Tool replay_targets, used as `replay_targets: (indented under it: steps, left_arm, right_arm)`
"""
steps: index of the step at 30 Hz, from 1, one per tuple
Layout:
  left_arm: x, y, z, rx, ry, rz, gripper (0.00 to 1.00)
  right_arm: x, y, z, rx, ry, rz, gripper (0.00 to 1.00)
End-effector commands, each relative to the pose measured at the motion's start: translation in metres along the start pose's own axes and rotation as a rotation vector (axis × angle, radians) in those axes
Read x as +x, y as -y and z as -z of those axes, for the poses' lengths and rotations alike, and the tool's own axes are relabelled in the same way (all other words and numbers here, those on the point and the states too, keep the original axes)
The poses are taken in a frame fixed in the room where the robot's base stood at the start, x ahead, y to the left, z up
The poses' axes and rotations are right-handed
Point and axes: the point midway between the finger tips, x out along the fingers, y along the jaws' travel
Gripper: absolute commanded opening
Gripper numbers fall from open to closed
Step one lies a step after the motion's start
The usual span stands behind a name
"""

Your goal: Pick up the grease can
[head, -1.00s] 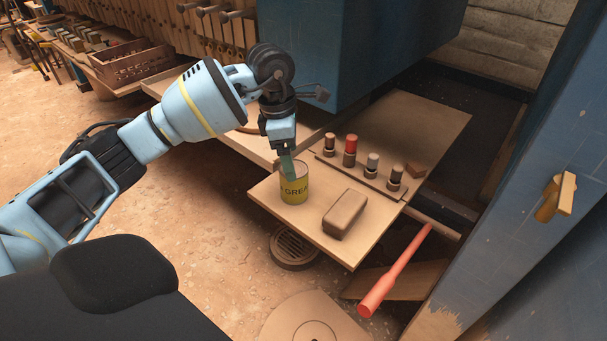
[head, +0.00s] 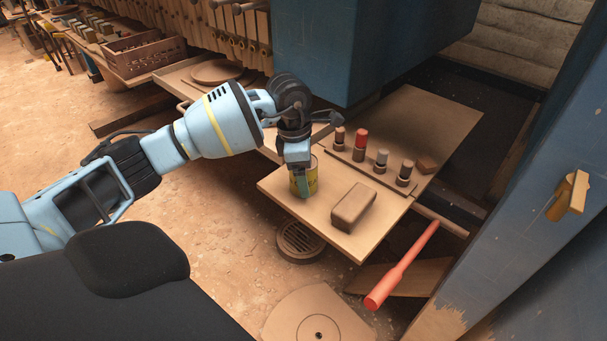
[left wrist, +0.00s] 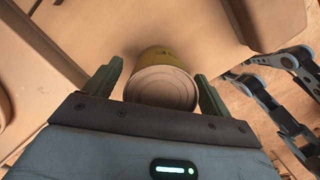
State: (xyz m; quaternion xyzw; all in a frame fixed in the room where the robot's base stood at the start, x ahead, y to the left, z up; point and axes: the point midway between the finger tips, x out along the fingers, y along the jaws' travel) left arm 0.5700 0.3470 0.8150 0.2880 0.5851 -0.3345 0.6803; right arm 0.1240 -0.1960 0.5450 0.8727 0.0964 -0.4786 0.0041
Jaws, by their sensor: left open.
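The grease can (head: 312,181) is yellow-green and stands upright near the left corner of the wooden shelf (head: 342,247). My left gripper (head: 301,190) is lowered over the can and hides part of it in the head view. In the left wrist view the can's pale round lid (left wrist: 162,88) lies between the two green fingers of my left gripper (left wrist: 158,92). The fingers are open, one on each side, with a gap visible beside the can.
A brown block (head: 353,205) lies on the shelf right of the can. Behind it is a rack with several small cylinders, one a red-topped one (head: 361,141). A red-handled bar (head: 402,265) sticks out below right. A blue machine body (head: 360,45) stands close behind.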

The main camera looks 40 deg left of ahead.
Motion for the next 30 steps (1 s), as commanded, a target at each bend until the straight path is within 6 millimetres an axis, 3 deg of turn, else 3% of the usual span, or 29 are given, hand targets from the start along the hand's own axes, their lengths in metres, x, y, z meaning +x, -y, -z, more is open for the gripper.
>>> replay_targets:
  steps: [3, 9, 22, 30]
  left_arm:
    - [0.0093, 0.0003, -0.0001, 0.0, 0.0, 0.001, 0.83]
    - [0.0092, 0.0001, -0.0002, 0.0, 0.001, 0.0, 0.82]
    - [0.0089, 0.0002, 0.0, 0.0, 0.0, 0.0, 0.25]
    - [0.0072, -0.0002, -0.0005, 0.0, 0.002, -0.001, 0.25]
  right_arm:
    - [0.0006, -0.0001, 0.0004, 0.0, -0.001, 0.0, 0.0]
    - [0.0006, -0.0002, 0.0009, 0.0, -0.002, 0.0, 0.0]
    - [0.0006, -0.0002, 0.0011, 0.0, -0.003, 0.0, 0.0]
    - [0.0006, -0.0003, 0.0012, -0.001, -0.003, 0.0, 0.0]
